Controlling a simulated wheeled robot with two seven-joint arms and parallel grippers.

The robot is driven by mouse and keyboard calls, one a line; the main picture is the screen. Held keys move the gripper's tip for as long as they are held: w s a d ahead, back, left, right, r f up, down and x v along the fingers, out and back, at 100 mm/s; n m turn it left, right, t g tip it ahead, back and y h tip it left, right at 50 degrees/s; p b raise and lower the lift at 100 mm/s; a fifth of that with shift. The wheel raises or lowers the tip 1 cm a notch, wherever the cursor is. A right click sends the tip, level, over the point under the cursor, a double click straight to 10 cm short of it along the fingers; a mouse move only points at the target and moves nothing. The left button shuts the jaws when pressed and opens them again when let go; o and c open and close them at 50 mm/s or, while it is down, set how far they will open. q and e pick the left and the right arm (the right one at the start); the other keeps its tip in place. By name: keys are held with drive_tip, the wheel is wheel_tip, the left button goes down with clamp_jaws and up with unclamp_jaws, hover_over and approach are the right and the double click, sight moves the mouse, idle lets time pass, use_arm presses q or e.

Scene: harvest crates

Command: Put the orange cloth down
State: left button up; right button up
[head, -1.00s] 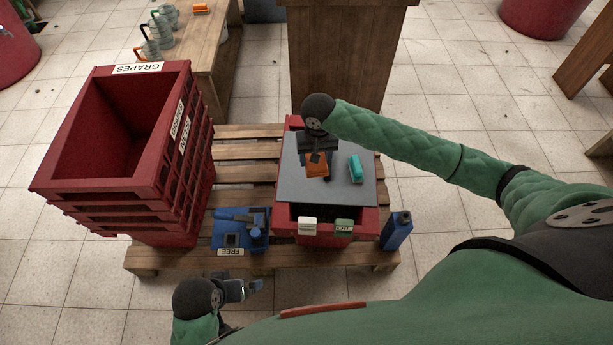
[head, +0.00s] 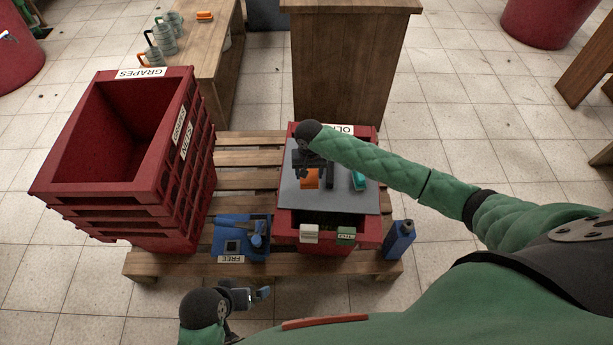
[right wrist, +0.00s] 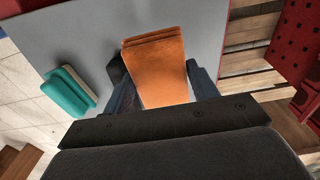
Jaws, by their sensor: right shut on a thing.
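The orange cloth (head: 309,179) is a folded stack over the grey board on the red crate. It also shows in the right wrist view (right wrist: 158,70), between the two dark fingers. My right gripper (head: 309,170) is shut on the orange cloth and points down at the board. I cannot tell whether the cloth touches the board.
The grey board (head: 340,202) covers much of the red crate (head: 368,235). A tall stack of red crates (head: 60,187) is at the left. The board's front part is clear.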

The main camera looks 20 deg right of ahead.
drive_tip(key=shift+w+a+f, duration=0.1)
drive_tip(key=shift+w+f, duration=0.25)
drive_tip(key=shift+w, duration=0.25)
drive_tip(key=shift+w+a+f, duration=0.1)
drive_tip(key=shift+w+f, duration=0.25)
drive_tip(key=shift+w, duration=0.2)
drive_tip(key=shift+f, duration=2)
drive_tip(key=shift+p, duration=0.3)
drive_tip(key=o, duration=0.9)
drive_tip(key=shift+f, duration=0.1)
drive_tip(key=shift+d, duration=0.1)
